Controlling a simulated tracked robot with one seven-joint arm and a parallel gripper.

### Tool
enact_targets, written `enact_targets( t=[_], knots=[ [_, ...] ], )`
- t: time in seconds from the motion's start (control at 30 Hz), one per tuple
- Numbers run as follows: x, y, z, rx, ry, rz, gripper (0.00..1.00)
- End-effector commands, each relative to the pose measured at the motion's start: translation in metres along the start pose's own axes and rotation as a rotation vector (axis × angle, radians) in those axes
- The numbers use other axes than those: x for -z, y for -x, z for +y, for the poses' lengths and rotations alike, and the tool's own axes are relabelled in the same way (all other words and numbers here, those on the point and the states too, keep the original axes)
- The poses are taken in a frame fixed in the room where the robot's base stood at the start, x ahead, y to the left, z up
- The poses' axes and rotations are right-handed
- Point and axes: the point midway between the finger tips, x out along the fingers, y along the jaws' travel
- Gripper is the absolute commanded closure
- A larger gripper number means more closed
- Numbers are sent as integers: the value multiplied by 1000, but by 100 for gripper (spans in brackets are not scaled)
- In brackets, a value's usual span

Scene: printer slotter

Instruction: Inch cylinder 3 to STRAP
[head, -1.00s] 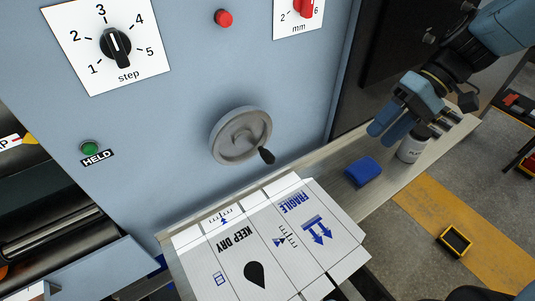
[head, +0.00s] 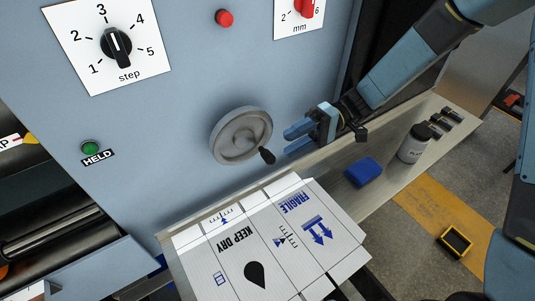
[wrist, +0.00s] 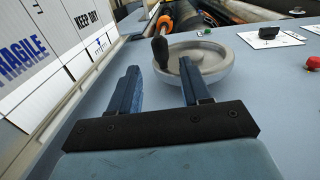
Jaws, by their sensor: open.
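A grey handwheel (head: 238,137) with a dark crank handle (head: 267,156) is mounted on the blue panel; the handle is at its lower right. The wheel (wrist: 205,62) and handle (wrist: 160,48) also show in the wrist view, beyond my fingertips. My gripper (head: 288,142) is open and empty, just right of the wheel, its blue fingers pointing at it; they appear apart from the handle. A step dial (head: 116,47) has its black pointer near 3. A green HELD button (head: 90,147) is at left, and a red knob (head: 303,6) on an mm scale is at upper right.
A printed white carton sheet (head: 270,240) lies below the wheel. A red button (head: 224,18) is on the panel. Rollers (head: 50,233) are at left.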

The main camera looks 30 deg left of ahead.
Motion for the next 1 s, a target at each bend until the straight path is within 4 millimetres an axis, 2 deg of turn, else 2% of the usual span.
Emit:
enact_targets(
  t=[0.17, 0.4, 0.6, 1.0],
  knots=[
    [0, -14, 0, 6, 1, -2, 52],
    [0, -48, 0, 5, 0, -3, 52],
    [0, -68, 0, 4, 0, -1, 52],
    [0, -75, 0, 3, 0, 0, 52]
  ],
)
